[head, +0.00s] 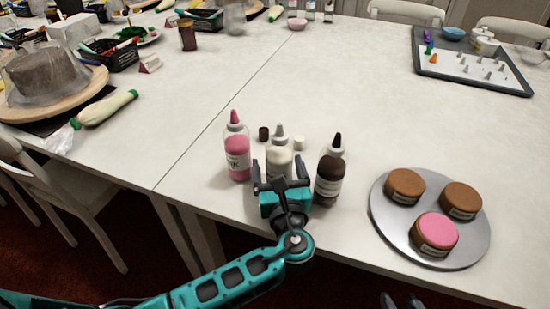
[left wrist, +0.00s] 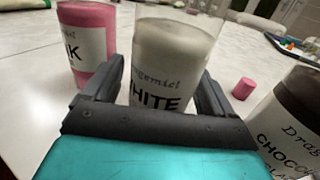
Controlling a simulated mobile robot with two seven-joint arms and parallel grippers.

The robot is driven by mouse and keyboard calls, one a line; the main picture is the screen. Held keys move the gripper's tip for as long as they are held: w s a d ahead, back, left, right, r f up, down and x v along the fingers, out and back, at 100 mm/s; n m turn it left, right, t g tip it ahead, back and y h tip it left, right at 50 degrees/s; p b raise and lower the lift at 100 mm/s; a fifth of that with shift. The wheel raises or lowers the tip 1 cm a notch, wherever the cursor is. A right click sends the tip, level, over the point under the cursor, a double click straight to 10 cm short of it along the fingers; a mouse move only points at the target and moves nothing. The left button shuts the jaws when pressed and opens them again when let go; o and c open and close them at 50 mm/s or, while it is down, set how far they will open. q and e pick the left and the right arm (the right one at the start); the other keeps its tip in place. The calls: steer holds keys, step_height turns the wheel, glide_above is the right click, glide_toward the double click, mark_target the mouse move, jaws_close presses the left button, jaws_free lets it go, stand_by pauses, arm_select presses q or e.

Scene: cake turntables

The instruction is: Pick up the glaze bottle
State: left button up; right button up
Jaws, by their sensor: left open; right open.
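Three glaze bottles stand upright near the table's front edge: pink (head: 237,154), white (head: 279,158) and chocolate brown (head: 329,177). The task does not say which one is meant. My left gripper (head: 280,172) is open, with its fingers on either side of the white bottle. In the left wrist view, the white bottle (left wrist: 168,62) stands between the open fingers, the pink bottle (left wrist: 88,40) is at left and the chocolate bottle (left wrist: 292,125) at right. I cannot tell whether the fingers touch the white bottle. My right gripper (head: 402,300) shows only its tips at the bottom edge, open.
A round metal tray (head: 385,223) with three small cakes is at right. A tray of nozzles (head: 500,83) stands at back right. The table's middle is clear.

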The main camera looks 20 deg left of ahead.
stand_by(0.3)
arm_select(q)
steer(key=c, duration=0.7)
steer(key=shift+w+r, duration=0.1)
steer(key=shift+r, duration=0.1)
